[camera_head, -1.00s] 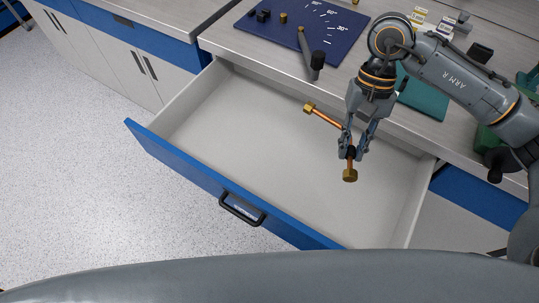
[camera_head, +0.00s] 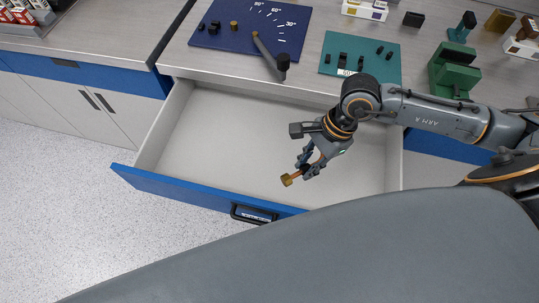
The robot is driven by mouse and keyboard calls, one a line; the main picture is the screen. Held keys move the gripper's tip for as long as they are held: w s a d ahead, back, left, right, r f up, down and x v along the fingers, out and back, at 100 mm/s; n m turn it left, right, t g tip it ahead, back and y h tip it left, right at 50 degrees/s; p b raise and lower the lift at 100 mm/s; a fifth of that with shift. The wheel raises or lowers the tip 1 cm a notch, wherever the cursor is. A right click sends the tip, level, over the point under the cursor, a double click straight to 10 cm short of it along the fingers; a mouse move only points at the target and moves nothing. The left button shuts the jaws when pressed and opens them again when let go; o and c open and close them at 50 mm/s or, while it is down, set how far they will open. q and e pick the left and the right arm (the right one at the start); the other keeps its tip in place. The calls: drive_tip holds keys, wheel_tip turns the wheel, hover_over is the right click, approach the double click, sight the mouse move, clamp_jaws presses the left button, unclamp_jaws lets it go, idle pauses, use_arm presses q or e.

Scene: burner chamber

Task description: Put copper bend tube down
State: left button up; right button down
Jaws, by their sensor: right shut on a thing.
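The copper bend tube (camera_head: 290,179) shows as a short copper length with a brass end fitting; the rest of it is hidden by my right gripper. My right gripper (camera_head: 309,168) is shut on the tube and holds it over the open drawer (camera_head: 220,135), near the drawer's front side. I cannot tell the height of the tube above the drawer floor. My left gripper is not in view.
The drawer is otherwise empty, with a blue front and a black handle (camera_head: 253,214). On the worktop behind lie a blue angle-marked board (camera_head: 235,40) with a lever, a teal mat (camera_head: 380,65) and a green vise-like block (camera_head: 452,75).

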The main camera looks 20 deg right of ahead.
drive_tip(key=s+f+m+t+b, duration=0.1)
drive_tip(key=s+m+t, duration=0.15)
drive_tip(key=m, duration=0.25)
drive_tip(key=m+b, duration=0.4)
drive_tip(key=b, duration=0.6)
approach(278, 166)
drive_tip(key=shift+s+a+f+h, duration=0.1)
drive_tip(key=shift+a+f+h, duration=0.15)
drive_tip(key=shift+a, duration=0.35)
drive_tip(key=shift+s+a+f+h, duration=0.15)
drive_tip(key=shift+a+f, duration=0.15)
drive_tip(key=shift+a, duration=0.3)
drive_tip(key=shift+w+f, duration=0.2)
drive_tip(key=shift+w, duration=0.05)
drive_tip(key=shift+w+f+b, duration=0.35)
drive_tip(key=shift+f, duration=0.1)
wheel_tip(278, 166, down, 3)
drive_tip(key=shift+w+f+b, duration=0.1)
drive_tip(key=shift+b, duration=0.8)
